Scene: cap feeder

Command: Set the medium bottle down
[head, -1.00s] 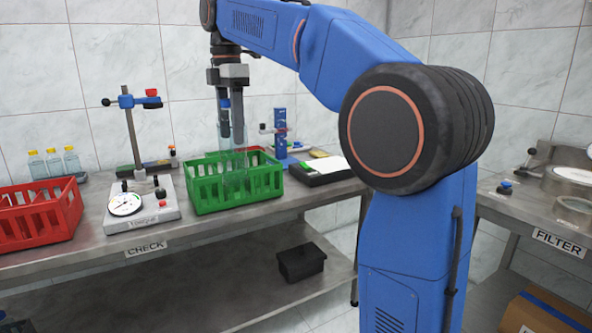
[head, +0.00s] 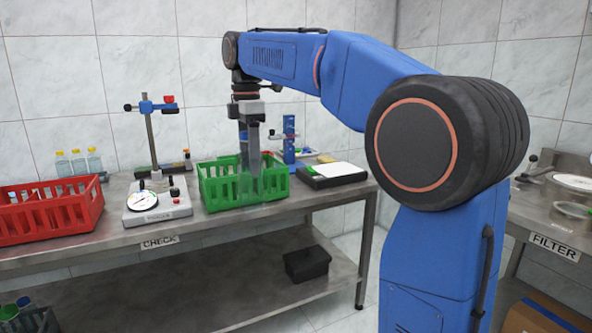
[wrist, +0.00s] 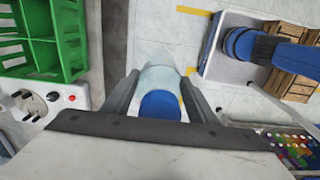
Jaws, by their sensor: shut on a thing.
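The medium bottle is clear with a blue cap; in the wrist view the bottle (wrist: 160,75) stands between the two fingers. My gripper (wrist: 160,100) is shut on it near the cap. In the head view my gripper (head: 250,165) points down in front of the green crate, and the faint clear bottle (head: 249,187) hangs below the fingers. In the wrist view the bottle appears over the floor, beside the table edge. The fingers partly hide the bottle in the head view.
The green crate (head: 215,200) stands on the steel table, with a gauge stand (head: 157,205) and a red crate (head: 50,225) left of it. A black tray (head: 330,182) with paper is at the right. A black bin (head: 306,264) sits on the lower shelf.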

